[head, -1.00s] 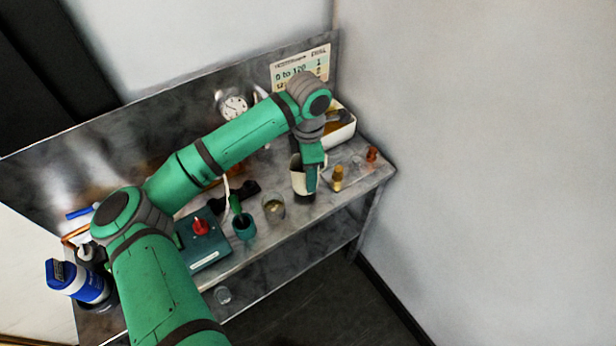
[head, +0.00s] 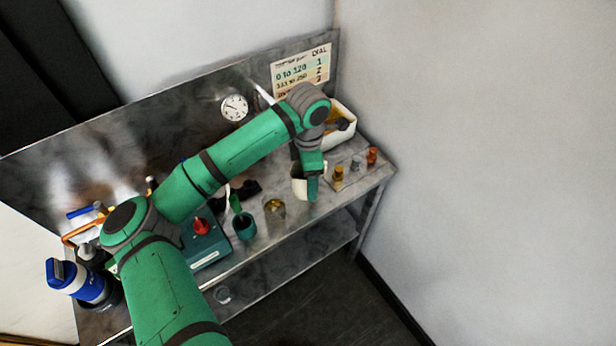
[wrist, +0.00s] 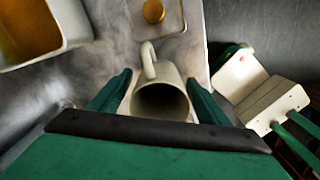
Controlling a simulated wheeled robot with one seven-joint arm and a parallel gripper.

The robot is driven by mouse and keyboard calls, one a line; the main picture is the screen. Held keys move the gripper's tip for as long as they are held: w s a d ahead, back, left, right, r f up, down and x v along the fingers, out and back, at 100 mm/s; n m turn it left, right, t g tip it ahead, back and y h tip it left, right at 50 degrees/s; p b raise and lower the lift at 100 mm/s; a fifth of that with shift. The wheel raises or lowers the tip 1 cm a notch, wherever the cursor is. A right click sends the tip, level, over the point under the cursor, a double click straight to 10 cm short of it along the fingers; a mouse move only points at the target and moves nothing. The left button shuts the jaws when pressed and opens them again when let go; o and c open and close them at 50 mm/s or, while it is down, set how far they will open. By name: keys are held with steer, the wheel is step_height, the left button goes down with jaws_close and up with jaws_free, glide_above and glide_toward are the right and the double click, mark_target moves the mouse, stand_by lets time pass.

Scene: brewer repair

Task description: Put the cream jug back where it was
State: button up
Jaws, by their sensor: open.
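The cream jug (head: 299,188) stands on the metal bench near its front edge, partly hidden by my gripper (head: 312,190) in the head view. In the wrist view the jug (wrist: 160,97) sits between the two green fingers of my gripper (wrist: 158,85). Its dark opening faces the camera and its handle points up in the picture, away from my palm. The fingers are open, one on each side of the jug, with a visible gap at each side.
A glass with yellowish contents (head: 274,208) and a teal cup (head: 244,228) stand left of the jug. A brass piece (head: 338,173) stands close on its right. A white tray (head: 343,137) lies behind. A teal box with a red knob (head: 208,250) is farther left.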

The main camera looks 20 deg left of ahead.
step_height(320, 180, up, 12)
stand_by(0.5)
stand_by(0.5)
